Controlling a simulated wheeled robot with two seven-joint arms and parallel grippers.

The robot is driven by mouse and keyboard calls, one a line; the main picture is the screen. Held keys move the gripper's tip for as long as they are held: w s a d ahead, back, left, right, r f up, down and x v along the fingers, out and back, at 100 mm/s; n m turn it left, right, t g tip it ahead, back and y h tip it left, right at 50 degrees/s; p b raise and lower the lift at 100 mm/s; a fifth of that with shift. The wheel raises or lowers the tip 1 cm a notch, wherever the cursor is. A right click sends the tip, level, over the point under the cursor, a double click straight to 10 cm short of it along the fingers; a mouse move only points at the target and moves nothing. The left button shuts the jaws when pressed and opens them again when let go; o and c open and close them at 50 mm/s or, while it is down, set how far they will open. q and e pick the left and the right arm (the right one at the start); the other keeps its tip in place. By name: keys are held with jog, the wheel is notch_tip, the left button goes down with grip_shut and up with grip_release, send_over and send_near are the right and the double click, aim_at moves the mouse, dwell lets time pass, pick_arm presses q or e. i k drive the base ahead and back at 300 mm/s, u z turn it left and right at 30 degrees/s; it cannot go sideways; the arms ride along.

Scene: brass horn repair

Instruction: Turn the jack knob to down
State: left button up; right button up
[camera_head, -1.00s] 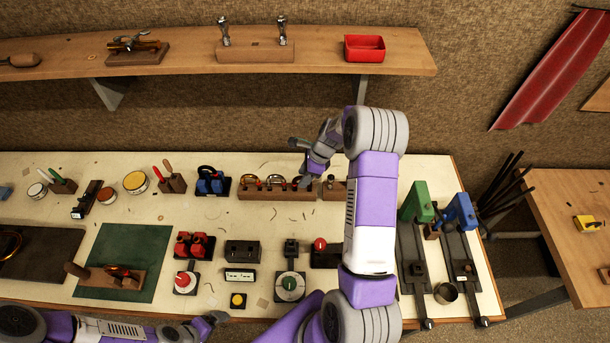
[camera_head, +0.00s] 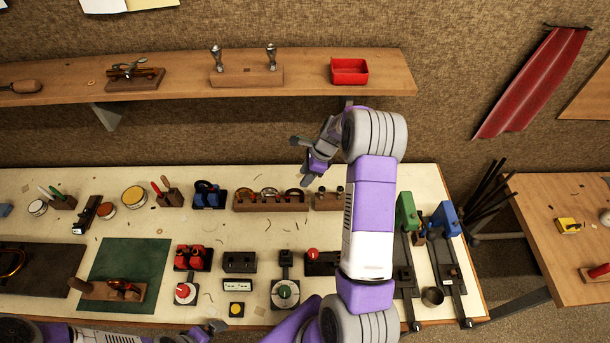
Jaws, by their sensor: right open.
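Several round knobs sit on small plates along the front of the bench, and I cannot tell which is the jack knob. One dial has a green face (camera_head: 285,294), one has a red centre on a white disc (camera_head: 184,292), and a red knob (camera_head: 313,254) stands on a dark block, partly hidden by my arm. My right gripper (camera_head: 300,160) is open and empty, above the back of the bench behind these knobs and apart from them. My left gripper (camera_head: 216,327) is low at the front edge, small in view; its jaws are unclear.
A wooden rack (camera_head: 270,201) stands below my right gripper. A yellow button (camera_head: 236,310) and red parts (camera_head: 193,257) are near the dials. Green (camera_head: 406,212) and blue (camera_head: 446,219) stands are at the right. A shelf (camera_head: 205,82) runs behind.

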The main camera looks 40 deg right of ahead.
aim_at(183, 291)
jog(key=k, duration=1)
